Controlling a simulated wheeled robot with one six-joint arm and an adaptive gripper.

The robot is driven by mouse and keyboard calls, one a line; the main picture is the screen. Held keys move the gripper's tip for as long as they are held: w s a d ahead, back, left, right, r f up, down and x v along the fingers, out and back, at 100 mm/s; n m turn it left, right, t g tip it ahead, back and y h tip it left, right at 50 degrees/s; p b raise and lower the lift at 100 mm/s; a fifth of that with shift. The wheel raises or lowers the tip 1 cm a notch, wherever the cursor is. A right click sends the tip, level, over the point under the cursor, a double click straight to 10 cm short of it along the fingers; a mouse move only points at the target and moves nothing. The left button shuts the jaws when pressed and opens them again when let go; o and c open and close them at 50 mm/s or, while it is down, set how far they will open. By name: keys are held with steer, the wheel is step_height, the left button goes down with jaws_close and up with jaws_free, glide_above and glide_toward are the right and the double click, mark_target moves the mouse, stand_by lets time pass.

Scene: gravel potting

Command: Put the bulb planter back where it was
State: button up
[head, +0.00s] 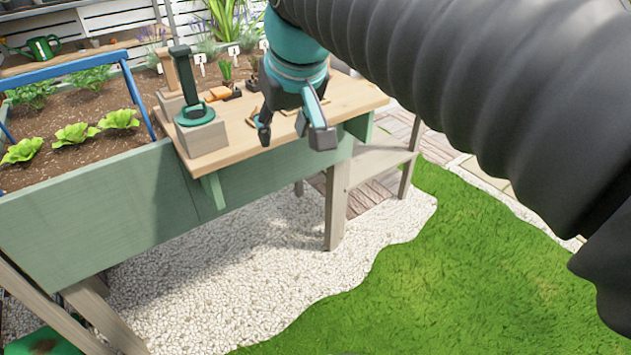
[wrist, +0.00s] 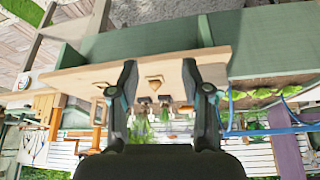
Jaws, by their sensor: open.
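A dark green tool with an upright handle and a round collar (head: 184,80), which looks like the bulb planter, stands upright in a grey-brown block (head: 205,138) at the left end of the wooden shelf (head: 345,103). Its lower part is hidden in the block. My gripper (head: 293,132) is open and empty, to the right of the tool and apart from it, near the shelf's front edge. In the wrist view the two fingers (wrist: 160,78) are spread with nothing between them. I cannot make out the tool there.
A second block holds a wooden-handled tool (head: 167,70) behind. Small wooden frames (head: 252,117) and an orange item (head: 215,93) lie on the shelf. Left is the planted bed (head: 70,165) with a blue rail (head: 62,69). Gravel (head: 250,260) and grass (head: 440,280) are clear.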

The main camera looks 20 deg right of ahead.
steer(key=s+d+f, duration=0.2)
steer(key=s+f, duration=0.3)
steer(key=f, duration=0.2)
steer(key=s+d+f+m, duration=0.1)
steer(key=s+d+f, duration=0.1)
steer(key=s+f, duration=0.3)
step_height(320, 180, down, 4)
steer(key=shift+s+r+h, duration=0.2)
steer(key=shift+s+h, duration=0.1)
steer(key=shift+s, duration=0.1)
